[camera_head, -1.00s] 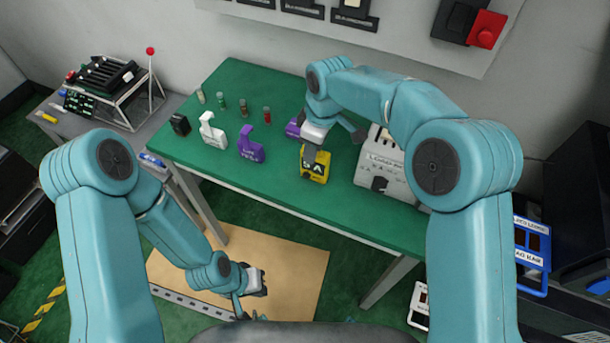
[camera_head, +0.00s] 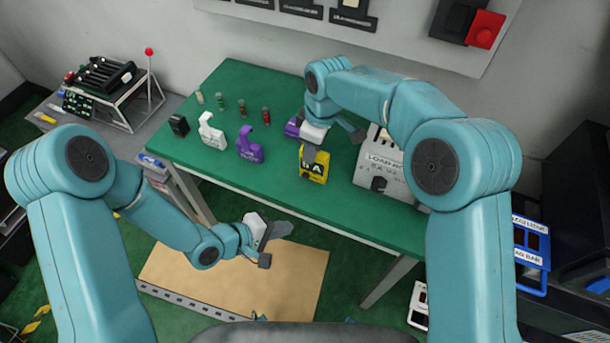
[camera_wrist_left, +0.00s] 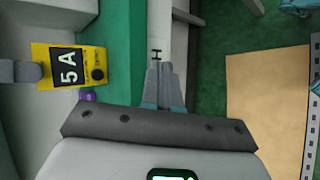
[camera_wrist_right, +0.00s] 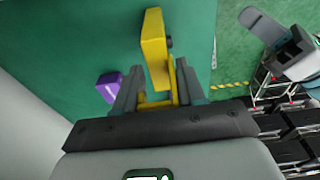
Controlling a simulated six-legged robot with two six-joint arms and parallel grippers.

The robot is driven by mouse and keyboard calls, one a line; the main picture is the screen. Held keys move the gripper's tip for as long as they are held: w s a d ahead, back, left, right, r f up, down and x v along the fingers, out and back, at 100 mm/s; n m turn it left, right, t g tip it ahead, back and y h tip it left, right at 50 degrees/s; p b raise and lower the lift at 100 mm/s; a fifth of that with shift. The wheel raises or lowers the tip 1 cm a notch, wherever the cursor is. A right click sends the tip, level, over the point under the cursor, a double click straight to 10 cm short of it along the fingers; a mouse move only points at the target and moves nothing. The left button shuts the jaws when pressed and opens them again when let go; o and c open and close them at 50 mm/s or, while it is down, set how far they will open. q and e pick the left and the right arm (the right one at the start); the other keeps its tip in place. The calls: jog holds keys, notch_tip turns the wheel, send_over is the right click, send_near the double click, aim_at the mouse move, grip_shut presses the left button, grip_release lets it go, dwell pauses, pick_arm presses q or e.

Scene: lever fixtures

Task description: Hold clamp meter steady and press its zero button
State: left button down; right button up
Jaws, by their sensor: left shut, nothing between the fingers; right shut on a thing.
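The yellow clamp meter (camera_head: 320,172), with a dark "5 A" display, is at the green table's front edge. My right gripper (camera_head: 333,138) is shut on it; in the right wrist view the fingers close on its narrower yellow part (camera_wrist_right: 160,99). In the left wrist view the meter (camera_wrist_left: 90,54) shows its display and a round black button (camera_wrist_left: 97,74), whose label is too small to read. My left gripper (camera_head: 278,240) is shut and empty, in front of the table, below and left of the meter, not touching it. Its closed fingers (camera_wrist_left: 162,72) show in its wrist view.
A grey labelled box (camera_head: 381,175) is close right of the meter. Small vials stand behind. Open space lies above the tan floor mat (camera_head: 230,285).

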aim_at(306, 176)
pick_arm(q)
jog(key=shift+w+r+m+h, duration=0.15)
jog(key=shift+w+r+m, duration=0.2)
jog(key=shift+r, duration=0.3)
jog(key=shift+w+r+m+h, duration=0.15)
jog(key=shift+w+r, duration=0.3)
jog(key=shift+r, duration=0.15)
jog(key=shift+w+d, duration=0.55)
jog(key=shift+w, duration=0.8)
jog(key=shift+w+d, duration=0.5)
jog(key=shift+w, duration=0.85)
jog(key=shift+w+d, duration=0.55)
jog(key=shift+w, duration=0.8)
jog(key=shift+w, duration=0.1)
jog(key=shift+w+d, duration=0.2)
jog(key=shift+w, duration=0.05)
